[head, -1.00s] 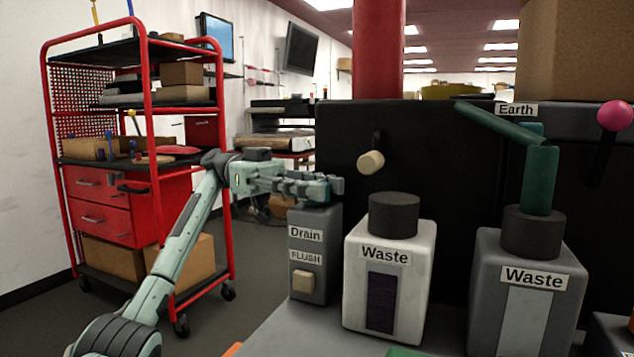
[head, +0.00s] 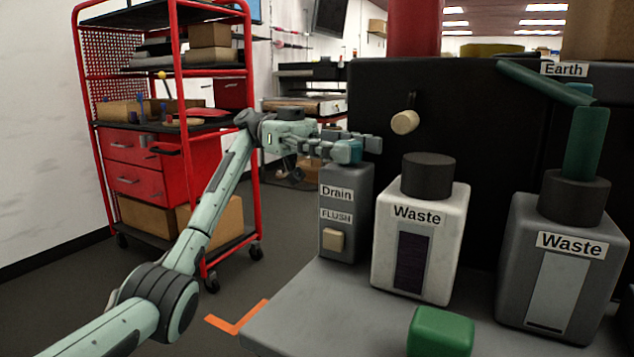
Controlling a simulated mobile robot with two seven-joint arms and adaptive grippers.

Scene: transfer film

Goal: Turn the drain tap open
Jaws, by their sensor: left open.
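The grey drain box (head: 345,225) is labelled "Drain" and "FLUSH" and stands at the left end of the grey bench. A small teal-blue part (head: 348,152), which looks like the drain tap, shows just above the box top, partly hidden by my fingers. My left gripper (head: 362,147) reaches in from the left, level, just above the box. It is open, with its fingers at the teal part; I cannot tell whether they touch it. My right gripper is not in view.
A white waste bottle (head: 420,235) stands close right of the drain box, and a grey waste bottle (head: 560,265) farther right. A green block (head: 440,332) lies in front. A cream knob (head: 405,122) sits on the black panel behind. A red trolley (head: 160,165) stands left.

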